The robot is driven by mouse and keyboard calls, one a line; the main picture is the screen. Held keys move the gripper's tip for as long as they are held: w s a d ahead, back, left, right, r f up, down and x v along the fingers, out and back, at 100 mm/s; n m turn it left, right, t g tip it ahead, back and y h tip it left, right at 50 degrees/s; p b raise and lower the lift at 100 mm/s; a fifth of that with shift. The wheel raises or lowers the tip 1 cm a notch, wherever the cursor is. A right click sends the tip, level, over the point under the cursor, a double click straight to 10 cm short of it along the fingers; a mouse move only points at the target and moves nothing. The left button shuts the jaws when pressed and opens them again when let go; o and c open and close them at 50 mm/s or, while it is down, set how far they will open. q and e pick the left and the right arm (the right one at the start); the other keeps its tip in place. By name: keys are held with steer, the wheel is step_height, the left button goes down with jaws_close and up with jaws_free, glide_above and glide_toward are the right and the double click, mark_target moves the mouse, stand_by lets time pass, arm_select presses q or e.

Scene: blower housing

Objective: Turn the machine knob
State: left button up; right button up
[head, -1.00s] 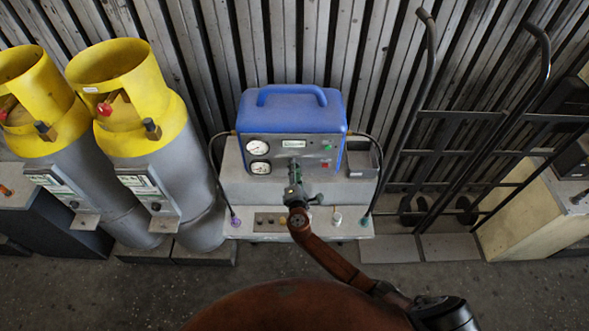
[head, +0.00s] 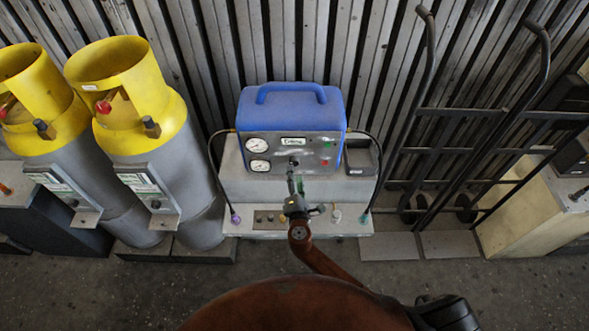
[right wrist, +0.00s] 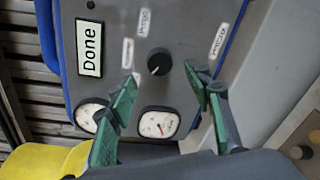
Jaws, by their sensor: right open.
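The blue machine (head: 292,105) stands on a grey stepped base against the wall. Its dark round knob (right wrist: 159,62) sits on the grey front panel, below the display in the head view (head: 293,161). The knob's white mark shows in the right wrist view. My right gripper (right wrist: 162,75) is open, its green-padded fingers spread on either side of the knob's line in that view. In the head view the right gripper (head: 295,186) is just in front of the panel, below the knob, and apart from it. My left gripper is in neither view.
The display (right wrist: 89,49) reads "Done". Two round gauges (head: 258,155) are left of the knob in the head view. Yellow-topped cylinders (head: 150,120) stand left, a black hand truck (head: 470,125) right. Black hoses (head: 212,175) run down both sides of the machine.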

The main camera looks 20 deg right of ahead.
steer(key=v, duration=0.6)
steer(key=shift+s, duration=0.25)
steer(key=shift+a, duration=0.1)
steer(key=s+d+f+m+g+y+b, duration=0.1)
steer(key=s+d+f+m+g, duration=0.25)
steer(key=f, duration=0.95)
steer(key=s+d+f+m+g, duration=0.1)
steer(key=s+d+f+g, duration=0.25)
steer(key=s+f, duration=0.65)
steer(key=s+d+f+m+g+y+b, duration=0.1)
steer(key=s+d+f+m+g, duration=0.2)
steer(key=f, duration=1.3)
steer(key=s+d+f+m+g, duration=0.1)
steer(key=s+d+f+m, duration=0.1)
steer(key=s+f+m, duration=0.2)
steer(key=s+d+f+m+g+y+b, duration=0.1)
steer(key=s+f+m, duration=0.3)
steer(key=s+f, duration=0.6)
steer(key=s+d+f+m+g+b, duration=0.1)
steer(key=s+d+f+m+g, duration=0.2)
steer(key=s, duration=2)
step_height(320, 180, down, 4)
steer(key=shift+s+d+f+m+y, duration=0.15)
steer(key=shift+s+m+y, duration=0.15)
steer(key=shift+m, duration=0.15)
